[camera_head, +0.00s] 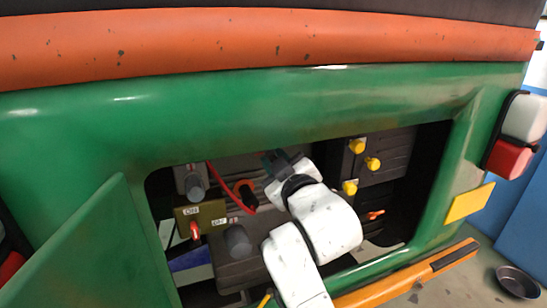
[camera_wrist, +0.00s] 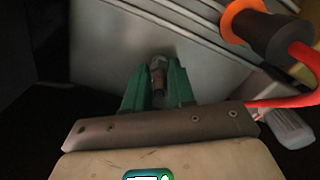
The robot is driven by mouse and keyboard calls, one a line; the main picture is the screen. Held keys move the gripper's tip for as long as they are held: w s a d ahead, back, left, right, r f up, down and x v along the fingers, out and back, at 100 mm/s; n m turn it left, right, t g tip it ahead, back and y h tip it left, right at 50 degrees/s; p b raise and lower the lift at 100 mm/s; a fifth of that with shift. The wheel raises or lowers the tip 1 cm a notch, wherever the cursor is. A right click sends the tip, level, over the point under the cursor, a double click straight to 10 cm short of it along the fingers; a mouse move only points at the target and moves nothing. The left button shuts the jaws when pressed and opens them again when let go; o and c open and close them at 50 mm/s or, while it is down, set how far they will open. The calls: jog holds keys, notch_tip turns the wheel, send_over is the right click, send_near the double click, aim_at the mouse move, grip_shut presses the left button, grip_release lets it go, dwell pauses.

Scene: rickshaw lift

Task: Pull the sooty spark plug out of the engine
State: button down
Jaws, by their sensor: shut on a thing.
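My gripper (camera_head: 276,160) reaches through the opening into the engine bay, its fingers partly hidden by my wrist in the head view. In the wrist view my gripper's green fingers (camera_wrist: 158,88) are shut on the spark plug (camera_wrist: 158,72), a small brownish-grey metal piece between the fingertips. The plug's far end is at or very close to the grey engine (camera_wrist: 120,45) face. I cannot tell how deep it sits. The plug is not clear in the head view.
A black and orange plug cap (camera_wrist: 268,30) on a red cable (camera_wrist: 300,75) hangs right of my gripper. Yellow caps (camera_head: 357,146) sit right of my arm. A red switch (camera_head: 195,230) is at left. The green body panel (camera_head: 250,105) frames the opening; its open flap (camera_head: 85,245) stands at left.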

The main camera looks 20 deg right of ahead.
jog(key=shift+s+p, duration=0.4)
jog(key=shift+s, duration=0.95)
jog(key=shift+s, duration=0.1)
jog(key=shift+s+p, duration=0.65)
jog(key=shift+s, duration=1.75)
